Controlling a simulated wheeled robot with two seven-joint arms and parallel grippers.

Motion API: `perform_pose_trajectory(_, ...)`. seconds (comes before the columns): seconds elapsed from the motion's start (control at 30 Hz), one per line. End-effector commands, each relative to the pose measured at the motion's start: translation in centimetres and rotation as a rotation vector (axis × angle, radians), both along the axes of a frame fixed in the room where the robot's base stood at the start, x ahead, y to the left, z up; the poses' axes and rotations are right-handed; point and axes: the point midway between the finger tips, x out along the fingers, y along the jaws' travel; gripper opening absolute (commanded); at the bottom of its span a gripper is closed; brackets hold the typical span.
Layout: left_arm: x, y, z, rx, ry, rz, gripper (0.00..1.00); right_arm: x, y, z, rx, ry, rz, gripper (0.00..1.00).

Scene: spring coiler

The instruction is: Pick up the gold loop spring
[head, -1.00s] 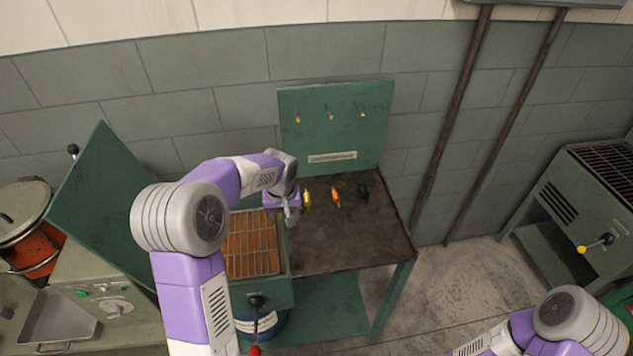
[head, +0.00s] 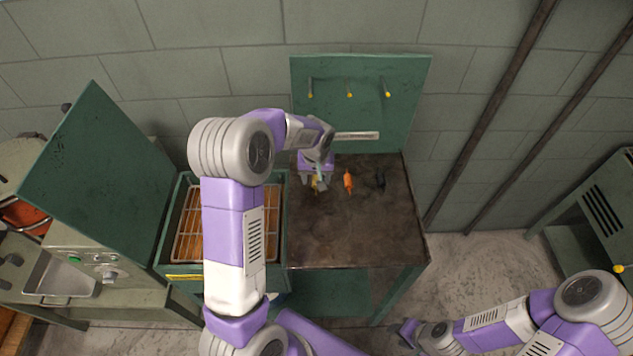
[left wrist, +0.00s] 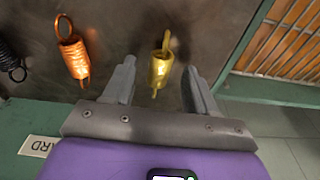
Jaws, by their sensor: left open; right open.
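The gold loop spring (left wrist: 159,66) lies on the dark tabletop (head: 350,235). In the left wrist view it sits between the two spread fingers of my left gripper (left wrist: 158,82), with a gap on each side. In the head view only part of the gold spring (head: 315,184) shows beside my left gripper (head: 318,178), which is over it, open and empty. My right gripper (head: 408,332) is low at the bottom right, away from the table; its fingers are small in view.
An orange spring (head: 348,181) and a black spring (head: 381,180) lie right of the gold one in the head view. A green back panel (head: 360,100) with several yellow-tipped pegs stands behind. An open green box with a wire rack (head: 188,222) is at the left. The front tabletop is clear.

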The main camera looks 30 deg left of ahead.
Motion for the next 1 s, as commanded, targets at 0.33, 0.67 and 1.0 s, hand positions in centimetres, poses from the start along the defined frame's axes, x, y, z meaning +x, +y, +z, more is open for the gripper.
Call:
perform_pose_trajectory(0.33,0.2,0.1,-0.7,0.0,-0.002,0.0,0.48,0.0,0.0,-0.1,0.0,-0.001,0.0,0.43)
perform_pose_trajectory(0.67,0.2,0.1,-0.7,0.0,-0.002,0.0,0.0,0.0,0.0,-0.1,0.0,0.0,0.0,0.43)
perform_pose_trajectory(1.0,0.2,0.1,0.3,0.001,-0.004,0.001,0.0,0.0,0.0,0.1,0.0,0.0,0.0,0.43)
